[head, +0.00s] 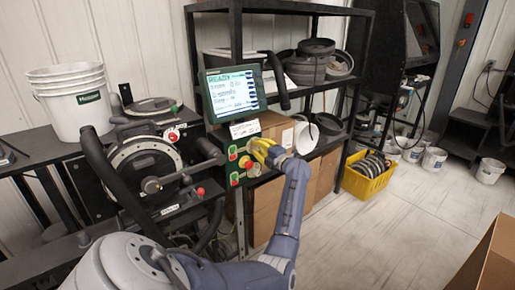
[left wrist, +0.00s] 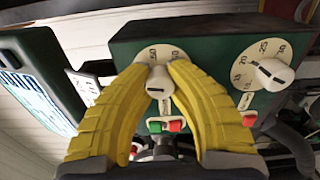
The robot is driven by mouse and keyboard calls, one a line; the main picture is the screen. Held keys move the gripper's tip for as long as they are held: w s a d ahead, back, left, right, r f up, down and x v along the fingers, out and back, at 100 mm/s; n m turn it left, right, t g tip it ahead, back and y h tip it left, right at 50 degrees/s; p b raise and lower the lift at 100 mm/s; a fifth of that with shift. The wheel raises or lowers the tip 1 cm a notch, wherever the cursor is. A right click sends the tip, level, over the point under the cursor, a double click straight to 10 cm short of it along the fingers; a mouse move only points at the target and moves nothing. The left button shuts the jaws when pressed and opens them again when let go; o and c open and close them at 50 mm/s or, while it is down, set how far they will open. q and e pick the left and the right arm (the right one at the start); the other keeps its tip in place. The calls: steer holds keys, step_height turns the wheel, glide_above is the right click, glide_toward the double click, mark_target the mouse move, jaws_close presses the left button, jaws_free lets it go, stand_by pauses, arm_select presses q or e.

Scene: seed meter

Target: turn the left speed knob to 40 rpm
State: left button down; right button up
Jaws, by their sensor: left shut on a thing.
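My left gripper (head: 265,150) has yellow fingers and reaches the green control box below the screen. In the left wrist view its fingertips (left wrist: 163,68) are shut on a white knob (left wrist: 158,82), one finger on each side. The knob has a pale round dial, partly hidden by the fingers, so I cannot read its setting for sure. A second white knob (left wrist: 271,75) with a numbered dial (left wrist: 248,58) sits to the right in that view, clear of the fingers. My right gripper is not in view.
A lit screen (head: 235,93) stands above the box and also shows in the left wrist view (left wrist: 25,95). Red and green buttons (left wrist: 165,125) lie close to the fingers. A seed meter disc (head: 145,165) is at left, cardboard boxes (head: 325,172) and a yellow crate (head: 368,182) at right.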

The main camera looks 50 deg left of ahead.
arm_select(q)
steer(key=shift+w+d+r+m, duration=0.1)
steer(key=shift+w+m, duration=0.05)
steer(key=shift+m, duration=0.45)
steer(key=shift+w+d+r+m, duration=0.1)
steer(key=shift+m, duration=0.5)
stand_by(0.5)
steer(key=c, duration=1.5)
jaws_free()
steer(key=shift+w+f, duration=0.1)
steer(key=shift+w, duration=0.05)
steer(key=o, duration=0.4)
steer(key=shift+s+a+f, duration=0.1)
steer(key=shift+s, duration=0.1)
steer(key=d, duration=1.2)
steer(key=shift+s, duration=0.3)
steer(key=shift+f, duration=0.1)
